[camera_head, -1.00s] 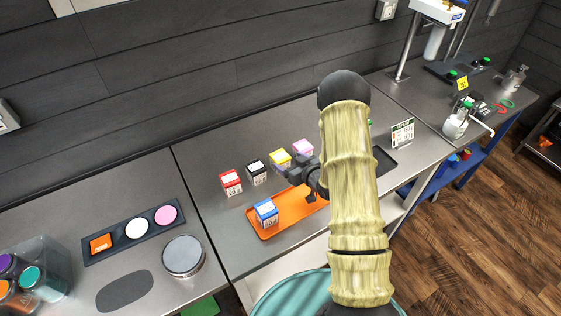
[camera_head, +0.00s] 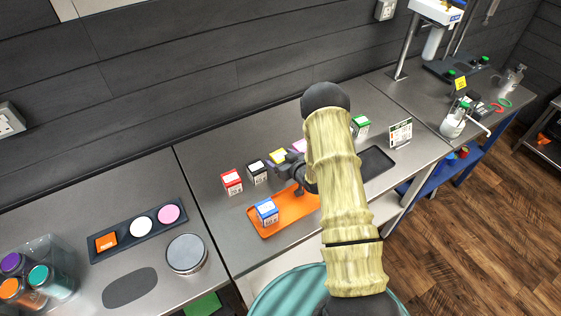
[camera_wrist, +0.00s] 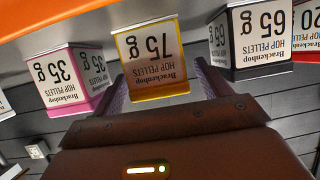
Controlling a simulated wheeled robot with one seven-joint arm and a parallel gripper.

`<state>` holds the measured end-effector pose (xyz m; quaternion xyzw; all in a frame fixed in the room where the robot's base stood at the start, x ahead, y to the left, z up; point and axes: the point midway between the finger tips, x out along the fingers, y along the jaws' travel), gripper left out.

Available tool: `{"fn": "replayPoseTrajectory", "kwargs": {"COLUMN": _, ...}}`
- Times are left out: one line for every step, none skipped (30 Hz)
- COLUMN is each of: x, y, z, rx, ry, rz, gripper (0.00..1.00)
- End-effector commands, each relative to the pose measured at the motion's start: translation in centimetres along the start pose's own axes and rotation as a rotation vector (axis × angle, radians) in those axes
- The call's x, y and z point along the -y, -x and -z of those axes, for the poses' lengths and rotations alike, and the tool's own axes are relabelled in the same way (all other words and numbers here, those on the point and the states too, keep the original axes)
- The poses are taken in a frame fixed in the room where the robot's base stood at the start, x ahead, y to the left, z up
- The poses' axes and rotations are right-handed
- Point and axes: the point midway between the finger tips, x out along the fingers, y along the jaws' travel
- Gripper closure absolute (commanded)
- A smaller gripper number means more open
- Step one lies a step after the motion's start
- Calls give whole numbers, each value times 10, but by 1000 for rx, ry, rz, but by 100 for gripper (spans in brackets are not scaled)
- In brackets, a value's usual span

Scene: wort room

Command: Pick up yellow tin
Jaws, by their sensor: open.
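The yellow tin (camera_head: 278,156) stands on the steel counter behind the orange tray, in a row with other tins. My gripper (camera_head: 289,173) partly covers it in the head view. In the wrist view, which is upside down, the yellow tin (camera_wrist: 153,58) carries a white label reading 75 g hop pellets. There my gripper (camera_wrist: 163,85) is open, with one finger towards each side of the tin. I cannot tell whether the fingers reach around it or stop just short.
A black tin (camera_head: 257,172) and a pink tin (camera_head: 299,146) stand closely on either side. A red tin (camera_head: 231,182) is farther left. A blue tin (camera_head: 267,212) is on the orange tray (camera_head: 290,219). A green tin (camera_head: 360,125) stands near a dark tray (camera_head: 375,163).

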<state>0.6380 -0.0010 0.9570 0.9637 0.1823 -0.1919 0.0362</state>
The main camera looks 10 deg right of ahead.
Motion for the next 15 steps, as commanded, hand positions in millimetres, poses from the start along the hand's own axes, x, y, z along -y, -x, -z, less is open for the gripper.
{"fn": "replayPoseTrajectory", "kwargs": {"x": 0, "y": 0, "z": 0, "rx": 0, "ry": 0, "rz": 0, "gripper": 24}}
{"fn": "replayPoseTrajectory", "kwargs": {"x": 0, "y": 0, "z": 0, "rx": 0, "ry": 0, "rz": 0, "gripper": 24}}
{"fn": "replayPoseTrajectory", "kwargs": {"x": 0, "y": 0, "z": 0, "rx": 0, "ry": 0, "rz": 0, "gripper": 24}}
{"fn": "replayPoseTrajectory", "kwargs": {"x": 0, "y": 0, "z": 0, "rx": 0, "ry": 0, "rz": 0, "gripper": 30}}
{"fn": "replayPoseTrajectory", "kwargs": {"x": 0, "y": 0, "z": 0, "rx": 0, "ry": 0, "rz": 0, "gripper": 35}}
{"fn": "replayPoseTrajectory", "kwargs": {"x": 0, "y": 0, "z": 0, "rx": 0, "ry": 0, "rz": 0, "gripper": 43}}
{"fn": "replayPoseTrajectory", "kwargs": {"x": 0, "y": 0, "z": 0, "rx": 0, "ry": 0, "rz": 0, "gripper": 49}}
{"fn": "replayPoseTrajectory", "kwargs": {"x": 0, "y": 0, "z": 0, "rx": 0, "ry": 0, "rz": 0, "gripper": 55}}
{"fn": "replayPoseTrajectory", "kwargs": {"x": 0, "y": 0, "z": 0, "rx": 0, "ry": 0, "rz": 0, "gripper": 63}}
{"fn": "replayPoseTrajectory", "kwargs": {"x": 0, "y": 0, "z": 0, "rx": 0, "ry": 0, "rz": 0, "gripper": 69}}
{"fn": "replayPoseTrajectory", "kwargs": {"x": 0, "y": 0, "z": 0, "rx": 0, "ry": 0, "rz": 0, "gripper": 75}}
{"fn": "replayPoseTrajectory", "kwargs": {"x": 0, "y": 0, "z": 0, "rx": -1, "ry": 0, "rz": 0, "gripper": 75}}
{"fn": "replayPoseTrajectory", "kwargs": {"x": 0, "y": 0, "z": 1, "rx": -1, "ry": 0, "rz": 0, "gripper": 75}}
{"fn": "replayPoseTrajectory", "kwargs": {"x": 0, "y": 0, "z": 0, "rx": -1, "ry": 0, "rz": -1, "gripper": 75}}
{"fn": "replayPoseTrajectory", "kwargs": {"x": 0, "y": 0, "z": 0, "rx": -1, "ry": 0, "rz": -1, "gripper": 75}}
